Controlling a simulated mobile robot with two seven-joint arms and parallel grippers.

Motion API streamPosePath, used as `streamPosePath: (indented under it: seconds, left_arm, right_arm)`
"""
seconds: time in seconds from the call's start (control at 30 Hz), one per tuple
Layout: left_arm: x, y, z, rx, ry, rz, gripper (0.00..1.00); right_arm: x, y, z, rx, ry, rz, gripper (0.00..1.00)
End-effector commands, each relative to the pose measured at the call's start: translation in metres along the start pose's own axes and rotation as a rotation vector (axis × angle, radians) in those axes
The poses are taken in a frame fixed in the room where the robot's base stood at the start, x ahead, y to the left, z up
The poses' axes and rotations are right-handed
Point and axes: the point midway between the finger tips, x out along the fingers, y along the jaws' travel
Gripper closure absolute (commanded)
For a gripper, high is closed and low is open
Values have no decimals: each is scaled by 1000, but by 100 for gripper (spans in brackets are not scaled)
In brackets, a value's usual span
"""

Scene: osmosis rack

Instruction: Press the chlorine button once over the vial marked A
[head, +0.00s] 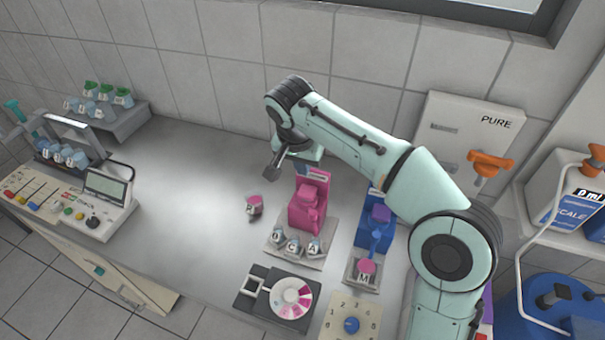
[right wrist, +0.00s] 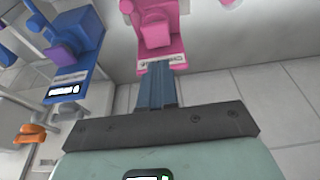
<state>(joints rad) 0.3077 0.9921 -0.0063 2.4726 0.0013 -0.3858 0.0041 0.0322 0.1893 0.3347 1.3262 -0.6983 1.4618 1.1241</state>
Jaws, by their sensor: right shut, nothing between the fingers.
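The pink dispenser (head: 306,208) stands on a grey base mid-counter; I take it for the chlorine one, but its label is too small to read. In front of it stands a row of small vials; the rightmost, vial A (head: 315,248), is marked A. My right gripper (head: 303,168) is shut and empty just behind the pink dispenser's top. The right wrist view shows its closed fingers (right wrist: 155,72) close to the label edge of the pink dispenser (right wrist: 154,28); I cannot tell whether they touch. My left gripper is out of view.
A blue dispenser (head: 378,225) with a pink-capped vial marked M (head: 367,268) stands to the right. A loose pink-topped vial (head: 254,206) is at left. A colour wheel (head: 291,298) and a numbered dial (head: 351,325) are in front. The counter's left-middle is clear.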

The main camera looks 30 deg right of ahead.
Motion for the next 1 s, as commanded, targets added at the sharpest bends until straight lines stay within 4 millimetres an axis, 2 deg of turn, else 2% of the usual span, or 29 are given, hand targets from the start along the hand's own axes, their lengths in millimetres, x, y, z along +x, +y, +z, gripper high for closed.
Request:
streamPosePath:
  seconds: [0.03,0.1,0.3,1.0]
  left_arm:
    - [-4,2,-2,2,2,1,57]
    - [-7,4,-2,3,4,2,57]
    - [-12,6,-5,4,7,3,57]
    - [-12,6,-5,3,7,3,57]
  right_arm:
    - [-14,-1,-1,0,4,-5,100]
    - [-25,-1,-1,1,3,-5,100]
    - [-43,0,-1,1,2,-3,100]
    - [-45,0,0,1,2,-3,100]
